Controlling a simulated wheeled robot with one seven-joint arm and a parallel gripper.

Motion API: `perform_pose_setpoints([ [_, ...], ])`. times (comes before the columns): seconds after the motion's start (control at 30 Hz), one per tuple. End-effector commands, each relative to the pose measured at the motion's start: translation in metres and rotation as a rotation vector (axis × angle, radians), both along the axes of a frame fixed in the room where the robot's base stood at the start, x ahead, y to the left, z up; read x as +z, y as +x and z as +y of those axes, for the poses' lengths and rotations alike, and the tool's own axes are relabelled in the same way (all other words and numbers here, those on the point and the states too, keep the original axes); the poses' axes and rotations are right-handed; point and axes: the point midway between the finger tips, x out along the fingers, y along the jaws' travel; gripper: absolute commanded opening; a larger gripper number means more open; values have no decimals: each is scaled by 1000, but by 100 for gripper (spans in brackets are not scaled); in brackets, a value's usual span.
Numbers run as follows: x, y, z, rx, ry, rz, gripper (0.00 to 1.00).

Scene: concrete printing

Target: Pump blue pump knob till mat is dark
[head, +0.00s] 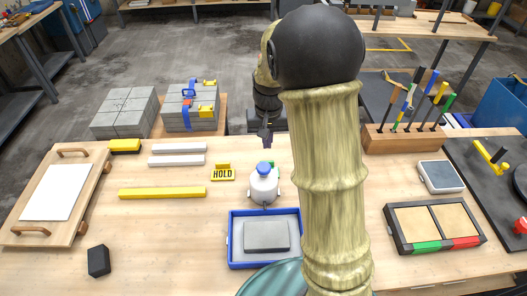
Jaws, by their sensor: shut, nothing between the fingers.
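A white pump bottle (264,187) stands upright on the workbench near the middle, with a blue pump knob (264,168) on top. In front of it is a blue tray (236,214) holding a grey mat (266,235). The mat's top looks an even mid grey. My gripper (265,143) is shut and empty. It points down and shows just above the knob in the picture, apart from it; its exact height and depth are hard to tell. My arm covers the area just right of the bottle and tray.
A yellow bar (162,193) and white bars (177,160) lie further left. A divided tray (432,227) and a tool block (405,139) are right. The front-left bench is mostly clear.

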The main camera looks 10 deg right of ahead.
Motion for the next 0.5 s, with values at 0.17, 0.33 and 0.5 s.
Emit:
perform_pose_setpoints([
  [0.17,13,30,2,-23,-6,37,0],
  [0.33,12,33,3,-27,-5,40,0],
  [0.5,12,33,3,-25,-5,40,0],
])
